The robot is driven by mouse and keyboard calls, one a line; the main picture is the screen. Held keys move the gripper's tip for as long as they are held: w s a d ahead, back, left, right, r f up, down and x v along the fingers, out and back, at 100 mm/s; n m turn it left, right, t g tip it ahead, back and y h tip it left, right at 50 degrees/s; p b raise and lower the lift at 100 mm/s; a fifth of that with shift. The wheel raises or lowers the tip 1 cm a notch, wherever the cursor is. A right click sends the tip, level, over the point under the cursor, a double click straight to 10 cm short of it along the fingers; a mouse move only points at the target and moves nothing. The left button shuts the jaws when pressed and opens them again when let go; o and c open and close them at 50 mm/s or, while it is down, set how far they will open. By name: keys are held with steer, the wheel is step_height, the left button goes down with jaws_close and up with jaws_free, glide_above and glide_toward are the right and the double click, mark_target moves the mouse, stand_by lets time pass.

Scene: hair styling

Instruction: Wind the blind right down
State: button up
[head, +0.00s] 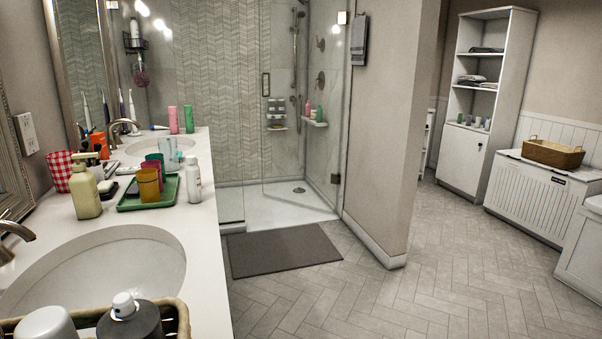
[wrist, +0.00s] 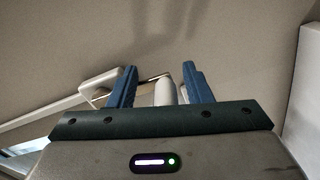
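No blind shows in the head view, and my gripper is not in that view. In the wrist view, my gripper (wrist: 159,68) has its two blue fingers apart. A white rounded piece (wrist: 164,91) shows between the fingers, with a visible gap on each side. I cannot tell how far beyond the fingertips it lies. Just left of the left finger is a white block-like piece (wrist: 98,82), with a thin dark bar near it. A long pale rail (wrist: 45,118) slants down to the lower left. I cannot make out the blind itself for certain.
A plain beige surface (wrist: 60,40) fills most of the wrist view, with a white surface (wrist: 306,90) at right. In the head view, a counter (head: 205,235) with basins and toiletries runs along the left. The tiled floor (head: 440,275) is largely clear around a grey mat (head: 283,250).

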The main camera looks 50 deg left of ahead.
steer(key=shift+w+d, duration=0.3)
steer(key=shift+d, duration=0.25)
steer(key=p+v, duration=0.1)
steer(key=v, duration=1)
steer(key=shift+w+a, duration=0.2)
steer(key=shift+w, duration=0.35)
